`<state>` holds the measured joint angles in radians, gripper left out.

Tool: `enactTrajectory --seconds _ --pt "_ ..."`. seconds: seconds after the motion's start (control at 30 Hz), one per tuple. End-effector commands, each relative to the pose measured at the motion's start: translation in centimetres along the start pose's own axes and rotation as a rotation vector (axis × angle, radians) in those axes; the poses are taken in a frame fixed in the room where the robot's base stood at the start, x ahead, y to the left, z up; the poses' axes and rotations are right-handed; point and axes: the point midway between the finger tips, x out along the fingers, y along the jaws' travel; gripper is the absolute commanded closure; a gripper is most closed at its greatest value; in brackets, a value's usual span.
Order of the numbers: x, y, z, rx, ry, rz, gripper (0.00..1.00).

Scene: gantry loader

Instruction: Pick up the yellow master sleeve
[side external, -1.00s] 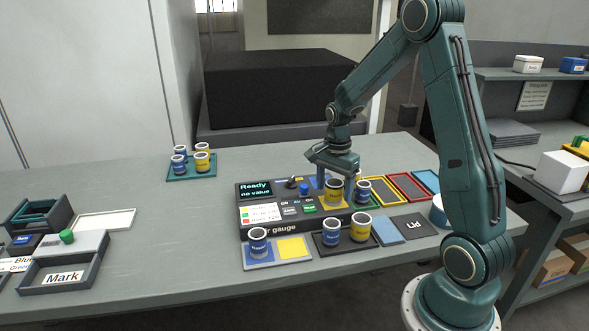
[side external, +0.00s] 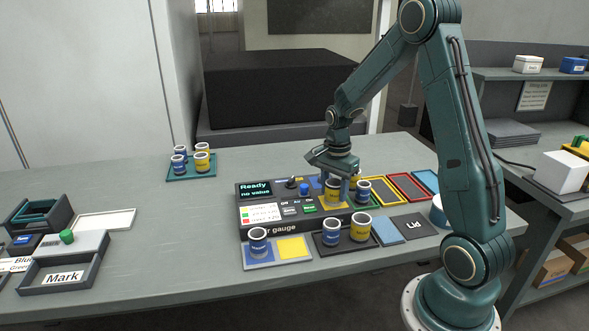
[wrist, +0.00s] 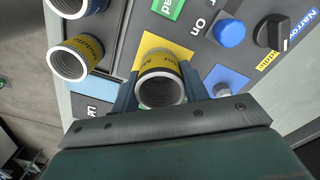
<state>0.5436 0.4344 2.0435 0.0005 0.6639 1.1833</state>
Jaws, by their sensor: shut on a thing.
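The yellow master sleeve (side external: 333,193) stands upright on the gauge's right part. In the wrist view the sleeve (wrist: 158,62) stands over a yellow patch (wrist: 178,48), its open grey end facing the camera. My gripper (side external: 334,186) points down with one finger on each side of the sleeve. In the wrist view both fingers of my gripper (wrist: 159,76) press against the sleeve's sides, shut on it. The sleeve's lower end is partly hidden, and I see no clear gap beneath it.
The gauge (side external: 245,222) has knobs and a display reading "Ready, no value". Close by stand a blue sleeve (side external: 363,192), another blue sleeve (side external: 331,234) and a yellow sleeve (side external: 360,229). A teal tray (side external: 178,177) holds several sleeves.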

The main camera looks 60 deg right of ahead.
Motion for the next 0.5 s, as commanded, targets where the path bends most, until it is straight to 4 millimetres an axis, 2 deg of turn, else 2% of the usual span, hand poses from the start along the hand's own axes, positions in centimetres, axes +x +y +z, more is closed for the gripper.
enactTrajectory --seconds 0.27,0.5 --pt "-0.3 -0.1 0.0 0.0 0.001 -0.002 0.87" --pt "-2.3 -0.1 -0.1 0.0 0.002 -0.005 0.87"
